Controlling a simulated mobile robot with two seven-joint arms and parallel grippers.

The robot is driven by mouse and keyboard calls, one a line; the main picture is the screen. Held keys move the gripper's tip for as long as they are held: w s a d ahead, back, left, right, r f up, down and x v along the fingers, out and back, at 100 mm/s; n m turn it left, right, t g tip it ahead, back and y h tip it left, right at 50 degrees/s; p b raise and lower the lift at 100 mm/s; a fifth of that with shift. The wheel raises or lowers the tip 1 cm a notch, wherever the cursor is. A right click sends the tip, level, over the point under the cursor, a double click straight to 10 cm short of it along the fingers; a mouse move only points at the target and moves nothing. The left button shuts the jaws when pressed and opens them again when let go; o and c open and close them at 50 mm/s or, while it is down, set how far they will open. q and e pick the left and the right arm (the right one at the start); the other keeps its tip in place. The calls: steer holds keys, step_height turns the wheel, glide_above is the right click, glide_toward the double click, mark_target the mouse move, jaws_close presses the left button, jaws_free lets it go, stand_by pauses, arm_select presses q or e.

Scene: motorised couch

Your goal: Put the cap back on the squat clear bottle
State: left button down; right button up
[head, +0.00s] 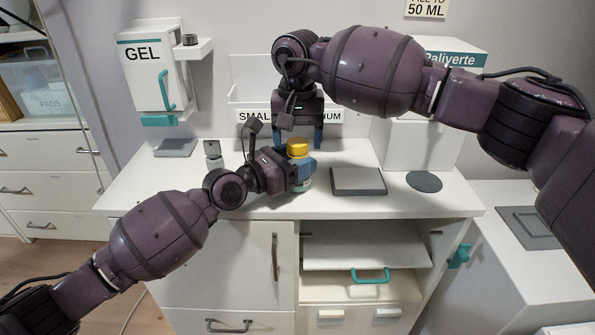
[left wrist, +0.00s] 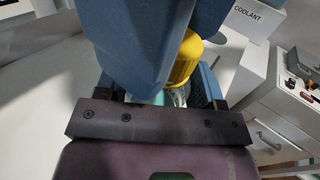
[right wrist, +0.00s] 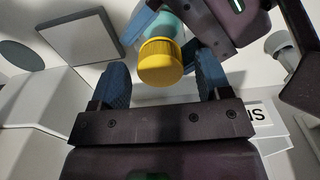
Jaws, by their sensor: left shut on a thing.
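The squat bottle (head: 306,183) stands near the middle of the white counter, with a teal tint in its body. My left gripper (head: 301,173) is shut around its body from the left; its fingers hide much of it in the left wrist view. The ribbed yellow cap (head: 298,147) sits on top of the bottle; I cannot tell how tightly. It also shows in the left wrist view (left wrist: 185,60) and the right wrist view (right wrist: 160,62). My right gripper (head: 304,145) points down above the bottle. In the right wrist view its blue fingers are open, one on each side of the cap, with gaps.
A grey square plate (head: 358,181) and a dark round disc (head: 424,181) lie to the right on the counter (head: 400,205). A small grey-topped container (head: 213,152) stands left, behind my left arm. A white box (head: 420,145) stands back right. A GEL dispenser (head: 147,75) hangs on the wall.

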steer(key=c, duration=0.9)
